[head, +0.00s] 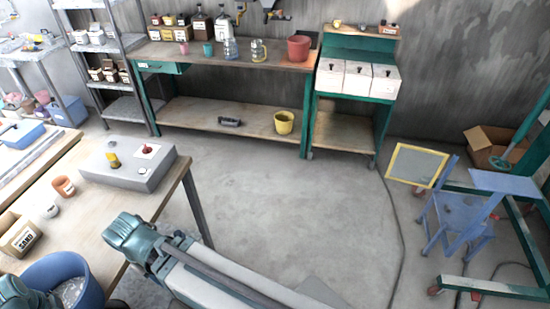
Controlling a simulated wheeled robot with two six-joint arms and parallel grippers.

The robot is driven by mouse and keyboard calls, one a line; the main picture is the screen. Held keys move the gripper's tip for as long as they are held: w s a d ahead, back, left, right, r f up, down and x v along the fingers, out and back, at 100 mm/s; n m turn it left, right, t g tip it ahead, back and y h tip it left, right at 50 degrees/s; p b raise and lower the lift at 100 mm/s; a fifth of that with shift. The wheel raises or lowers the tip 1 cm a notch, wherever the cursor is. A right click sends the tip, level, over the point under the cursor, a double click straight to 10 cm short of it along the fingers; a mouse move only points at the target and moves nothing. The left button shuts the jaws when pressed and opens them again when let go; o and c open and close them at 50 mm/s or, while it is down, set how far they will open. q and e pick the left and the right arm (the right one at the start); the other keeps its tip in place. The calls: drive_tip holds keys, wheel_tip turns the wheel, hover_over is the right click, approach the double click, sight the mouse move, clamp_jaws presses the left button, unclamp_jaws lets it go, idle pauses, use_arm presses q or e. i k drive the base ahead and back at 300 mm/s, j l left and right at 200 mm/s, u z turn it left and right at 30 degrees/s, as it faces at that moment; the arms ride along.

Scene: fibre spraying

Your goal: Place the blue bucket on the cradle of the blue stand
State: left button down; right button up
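The blue bucket (87,273) is at the bottom left, beside the wooden workbench's near edge, cut off by the picture's lower edge. Something pale and clear shows inside it. A teal part of my arm overlaps its left side. The blue stand (452,208) is on the floor at the far right, with splayed legs and a tilted blue plate (505,182) at its upper right. I cannot clearly make out its cradle. No bucket is on the stand. A white and teal arm of mine crosses the bottom middle. I see no fingertips of either gripper.
The workbench (95,205) holds a grey box (125,172), small jars and a sand carton (20,236). A yellow-framed panel (417,165) and green frame (490,288) stand near the blue stand. A cable lies across the floor. The middle floor (310,205) is clear.

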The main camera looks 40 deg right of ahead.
sight(463, 212)
drive_tip(key=i+l, duration=0.1)
drive_tip(key=l, duration=0.35)
drive_tip(key=i+l, duration=0.15)
drive_tip(key=l, duration=0.3)
drive_tip(key=i+l, duration=0.1)
drive_tip(key=l, duration=0.3)
drive_tip(key=i+l, duration=0.1)
drive_tip(key=l, duration=0.35)
drive_tip(key=i+l, duration=0.15)
drive_tip(key=l, duration=0.3)
drive_tip(key=i+l, duration=0.1)
drive_tip(key=l, duration=0.35)
drive_tip(key=i+l, duration=0.1)
drive_tip(key=l, duration=0.3)
drive_tip(key=i+l, duration=0.15)
drive_tip(key=l, duration=0.3)
drive_tip(key=z, duration=4.25)
